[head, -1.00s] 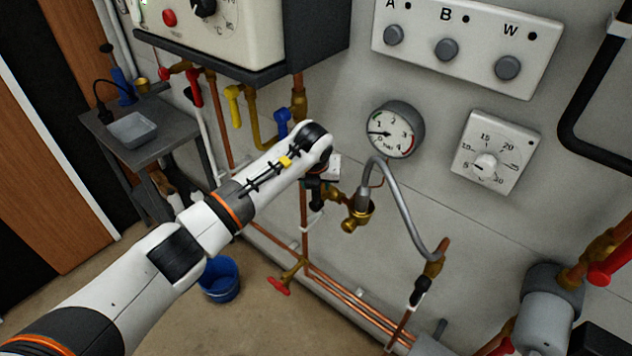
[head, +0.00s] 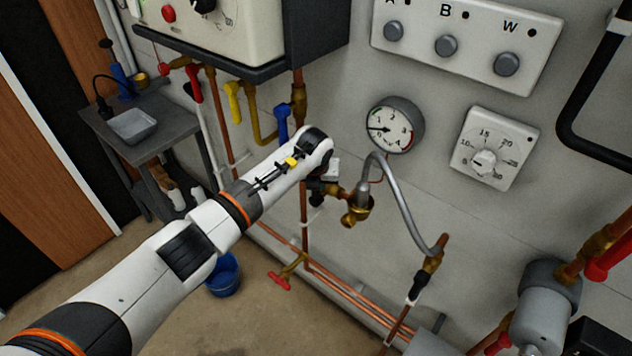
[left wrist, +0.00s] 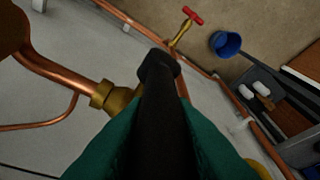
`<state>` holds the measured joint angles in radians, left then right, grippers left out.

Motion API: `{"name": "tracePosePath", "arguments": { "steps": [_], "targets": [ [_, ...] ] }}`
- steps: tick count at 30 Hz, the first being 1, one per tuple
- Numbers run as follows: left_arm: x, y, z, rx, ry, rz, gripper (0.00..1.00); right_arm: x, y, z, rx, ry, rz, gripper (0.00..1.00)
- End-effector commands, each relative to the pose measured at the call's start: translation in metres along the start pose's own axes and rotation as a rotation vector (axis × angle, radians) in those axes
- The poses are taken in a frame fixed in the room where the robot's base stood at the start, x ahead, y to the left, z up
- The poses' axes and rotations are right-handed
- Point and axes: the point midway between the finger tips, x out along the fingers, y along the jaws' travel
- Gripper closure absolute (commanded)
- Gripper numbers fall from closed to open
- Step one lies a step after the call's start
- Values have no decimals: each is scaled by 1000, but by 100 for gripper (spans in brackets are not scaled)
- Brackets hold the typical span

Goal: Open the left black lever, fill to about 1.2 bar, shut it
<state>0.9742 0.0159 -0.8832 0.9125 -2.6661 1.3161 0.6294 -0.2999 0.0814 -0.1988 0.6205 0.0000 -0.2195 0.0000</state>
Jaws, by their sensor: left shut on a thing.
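The left black lever (left wrist: 160,85) lies between the green fingers of my left gripper (left wrist: 160,130) in the left wrist view. In the head view my left gripper (head: 318,190) is at the brass valve (head: 354,209) left of the grey hose (head: 398,200), and my wrist partly hides the lever. The brass valve body also shows beside the lever in the left wrist view (left wrist: 113,99). The pressure gauge (head: 396,126) is on the wall above; its needle points left, toward the low end, too small to read exactly. My right gripper is not in view.
Another black lever (head: 419,286) is at the hose's lower right end. A blue lever (head: 283,124) and a yellow one (head: 233,101) hang under the boiler (head: 230,35). A red-handled tap (head: 280,282) and blue bucket (head: 223,275) are low down. A grey cart (head: 165,130) stands at left.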

Motion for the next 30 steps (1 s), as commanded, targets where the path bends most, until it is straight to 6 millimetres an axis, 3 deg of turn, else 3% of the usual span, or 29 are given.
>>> {"name": "tracePosePath", "arguments": {
  "steps": [5,15,29,30],
  "targets": [
    [4,-3,-1,-13,-19,25,100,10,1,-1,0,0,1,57],
    [14,-17,-7,-102,-172,234,100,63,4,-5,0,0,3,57],
    [9,-18,-10,-120,-206,286,100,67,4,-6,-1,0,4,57],
    [9,-18,-10,-120,-206,286,100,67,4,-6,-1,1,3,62]
  ]
}}
